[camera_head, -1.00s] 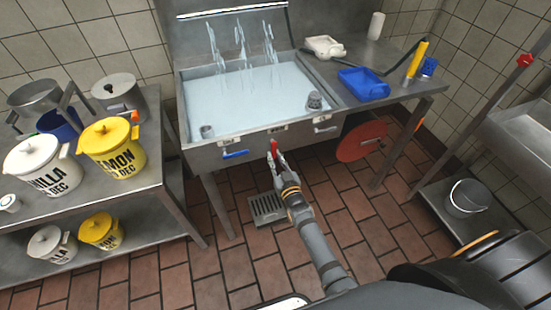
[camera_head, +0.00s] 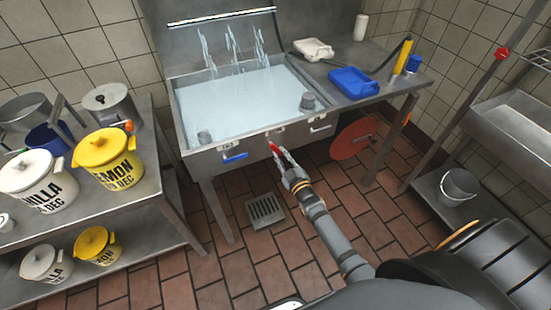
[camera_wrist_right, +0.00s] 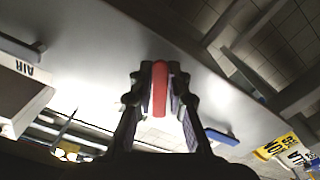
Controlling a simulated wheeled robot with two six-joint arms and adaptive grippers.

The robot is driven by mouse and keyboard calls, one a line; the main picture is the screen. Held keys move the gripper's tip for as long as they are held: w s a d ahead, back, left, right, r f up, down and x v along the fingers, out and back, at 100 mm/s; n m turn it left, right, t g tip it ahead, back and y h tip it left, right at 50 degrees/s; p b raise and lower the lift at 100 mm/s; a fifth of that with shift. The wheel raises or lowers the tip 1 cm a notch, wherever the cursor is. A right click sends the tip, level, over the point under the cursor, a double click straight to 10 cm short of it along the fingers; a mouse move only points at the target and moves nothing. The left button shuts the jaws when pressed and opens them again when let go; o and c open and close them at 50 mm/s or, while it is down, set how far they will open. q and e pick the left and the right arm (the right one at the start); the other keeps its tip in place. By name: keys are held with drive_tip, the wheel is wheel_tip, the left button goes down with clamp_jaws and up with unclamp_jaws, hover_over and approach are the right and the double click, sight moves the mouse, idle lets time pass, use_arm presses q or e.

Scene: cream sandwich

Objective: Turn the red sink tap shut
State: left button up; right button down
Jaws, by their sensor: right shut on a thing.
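The red tap lever (camera_head: 273,148) is on the front panel of the steel sink (camera_head: 205,160), between a blue lever (camera_head: 235,157) and a white lever (camera_head: 321,128). My right gripper (camera_head: 283,160) is at the red lever. In the right wrist view the red lever (camera_wrist_right: 160,88) stands between the two fingers of my right gripper (camera_wrist_right: 158,85), which are closed on its sides. The fingers hide part of the lever in the head view. Water streams fall at the back of the sink, and water (camera_head: 245,95) fills the basin. My left gripper is not in view.
A shelf at left carries a yellow lemon bucket (camera_head: 108,160) and a white vanilla bucket (camera_head: 38,185). A blue tray (camera_head: 353,82) lies on the drainboard. A red disc (camera_head: 354,140) is under it. A floor drain (camera_head: 265,210) lies below the sink.

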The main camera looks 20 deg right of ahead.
sight(285, 137)
drive_tip(key=n, duration=0.1)
drive_tip(key=d+r+n+p, duration=0.1)
drive_tip(key=n, duration=0.2)
drive_tip(key=shift+d+r+n, duration=0.3)
drive_tip(key=shift+d+r, duration=0.05)
drive_tip(key=r+n+p, duration=0.1)
drive_tip(key=n, duration=0.1)
drive_tip(key=d+r+n+p, duration=0.1)
drive_tip(key=n, duration=0.1)
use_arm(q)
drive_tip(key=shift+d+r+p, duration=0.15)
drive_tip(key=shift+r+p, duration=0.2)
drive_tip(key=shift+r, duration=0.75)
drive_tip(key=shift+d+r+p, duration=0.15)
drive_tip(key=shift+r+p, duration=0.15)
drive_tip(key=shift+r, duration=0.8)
use_arm(e)
drive_tip(key=shift+r+n, duration=0.3)
drive_tip(key=shift+n, duration=0.5)
drive_tip(key=shift+r+n, duration=0.3)
drive_tip(key=shift+n, duration=0.5)
drive_tip(key=c, duration=1.3)
unclamp_jaws()
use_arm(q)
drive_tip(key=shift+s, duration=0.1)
